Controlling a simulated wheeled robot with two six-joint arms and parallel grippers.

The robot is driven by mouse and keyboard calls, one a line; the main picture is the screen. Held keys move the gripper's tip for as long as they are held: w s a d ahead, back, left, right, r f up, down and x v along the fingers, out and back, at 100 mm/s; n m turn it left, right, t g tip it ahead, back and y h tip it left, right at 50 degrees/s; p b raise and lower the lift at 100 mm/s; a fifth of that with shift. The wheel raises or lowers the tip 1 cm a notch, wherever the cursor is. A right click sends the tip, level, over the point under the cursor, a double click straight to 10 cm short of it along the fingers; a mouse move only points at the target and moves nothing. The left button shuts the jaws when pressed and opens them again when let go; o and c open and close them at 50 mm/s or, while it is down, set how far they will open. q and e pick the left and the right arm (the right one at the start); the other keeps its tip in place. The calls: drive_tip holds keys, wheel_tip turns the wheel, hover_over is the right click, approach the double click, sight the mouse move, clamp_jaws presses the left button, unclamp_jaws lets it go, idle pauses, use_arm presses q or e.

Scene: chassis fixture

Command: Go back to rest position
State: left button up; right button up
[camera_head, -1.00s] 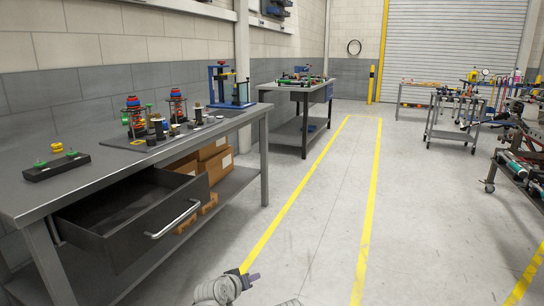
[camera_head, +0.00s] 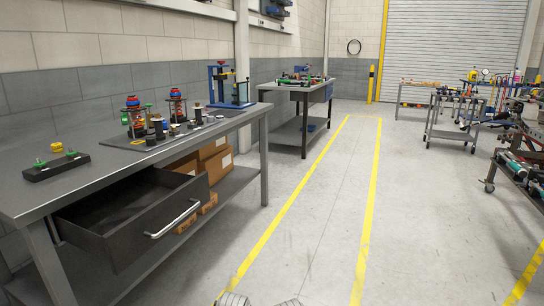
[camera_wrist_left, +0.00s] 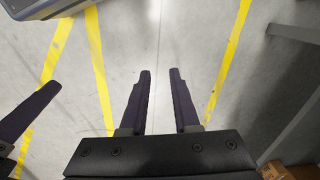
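My left gripper (camera_wrist_left: 160,75) is in the left wrist view, with its two dark fingers parallel, a gap between them, and bare floor behind. It is open and empty. In the head view only a grey piece of my arm shows at the bottom edge; no fingers show there. Dark purple finger parts, likely of my right gripper (camera_wrist_left: 30,112), show at the left edge of the left wrist view. They are cut off, so their opening is unclear.
The workbench (camera_head: 105,169) stands at the left, with its drawer (camera_head: 140,225) pulled open. Cardboard boxes (camera_head: 215,165) sit on its lower shelf. A second table (camera_head: 305,92) is farther back, and carts (camera_head: 452,132) stand at the right. The floor (camera_head: 310,220) between is clear.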

use_arm(q)
drive_tip(key=s+d+r+p, duration=0.1)
drive_tip(key=d+r+p, duration=0.1)
drive_tip(key=r+p, duration=1.6)
drive_tip(key=s+d+r+m+p, duration=0.1)
drive_tip(key=r+p, duration=1.8)
drive_tip(key=shift+s+d+r, duration=0.2)
drive_tip(key=shift+s+d, duration=0.05)
drive_tip(key=shift+d, duration=0.1)
